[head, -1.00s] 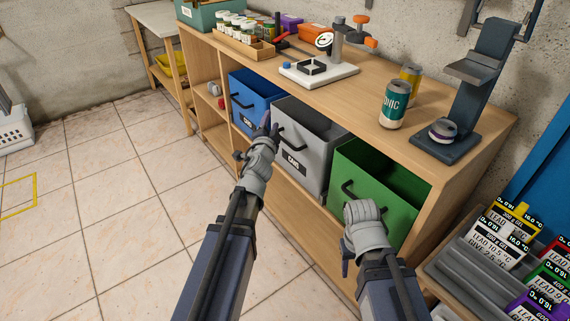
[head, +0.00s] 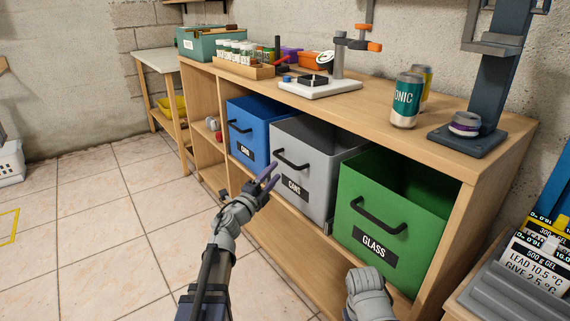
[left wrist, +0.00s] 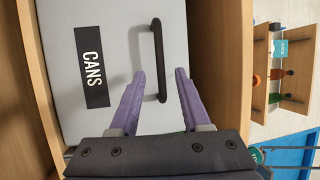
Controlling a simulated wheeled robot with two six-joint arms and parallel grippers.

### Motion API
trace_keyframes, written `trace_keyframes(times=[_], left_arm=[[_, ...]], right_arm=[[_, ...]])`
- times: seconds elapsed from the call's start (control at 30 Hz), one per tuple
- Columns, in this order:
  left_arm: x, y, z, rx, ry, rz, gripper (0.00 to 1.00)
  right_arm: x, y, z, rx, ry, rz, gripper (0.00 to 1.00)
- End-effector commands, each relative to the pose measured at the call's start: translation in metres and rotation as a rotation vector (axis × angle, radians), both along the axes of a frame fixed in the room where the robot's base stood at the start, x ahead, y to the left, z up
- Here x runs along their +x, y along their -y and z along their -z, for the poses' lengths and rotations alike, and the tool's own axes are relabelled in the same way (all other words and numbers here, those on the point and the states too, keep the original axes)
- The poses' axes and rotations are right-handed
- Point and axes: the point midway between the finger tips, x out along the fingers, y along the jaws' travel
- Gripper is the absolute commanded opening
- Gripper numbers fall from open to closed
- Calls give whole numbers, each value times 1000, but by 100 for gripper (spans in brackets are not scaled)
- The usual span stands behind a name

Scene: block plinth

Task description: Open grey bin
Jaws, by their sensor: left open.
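The grey bin (head: 313,202) stands in the wooden shelf unit between a blue bin and a green one. Its front has a black bar handle (head: 291,160) and a CANS label. My left gripper (head: 270,174) is open in front of this face, just below the handle in the head view. In the left wrist view its purple fingers (left wrist: 160,72) appear on either side of the upright-looking handle (left wrist: 158,60); I cannot tell whether they touch it. My right gripper's grey wrist (head: 368,295) shows low in the head view, its fingers hidden.
The blue bin (head: 246,139) is left of the grey one and the green bin (head: 385,200), labelled GLASS, is right. Cans (head: 406,100), a clamp stand and jars stand on the wooden top (head: 365,110).

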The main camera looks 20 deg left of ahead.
Motion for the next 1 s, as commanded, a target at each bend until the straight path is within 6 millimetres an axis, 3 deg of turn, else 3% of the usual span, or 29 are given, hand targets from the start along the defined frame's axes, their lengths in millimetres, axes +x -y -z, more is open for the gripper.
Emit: trace_keyframes(times=[0.53, 0.87, 1.0], left_arm=[[68, 18, -13, -2, -1, 0, 47], [71, 19, -13, -2, -1, -1, 46], [71, 19, -13, -2, -1, -1, 30]], right_arm=[[0, 0, -13, 0, -1, 0, 50], [0, 0, -13, 0, -1, 0, 50], [0, 0, -13, 0, -1, 0, 50]])
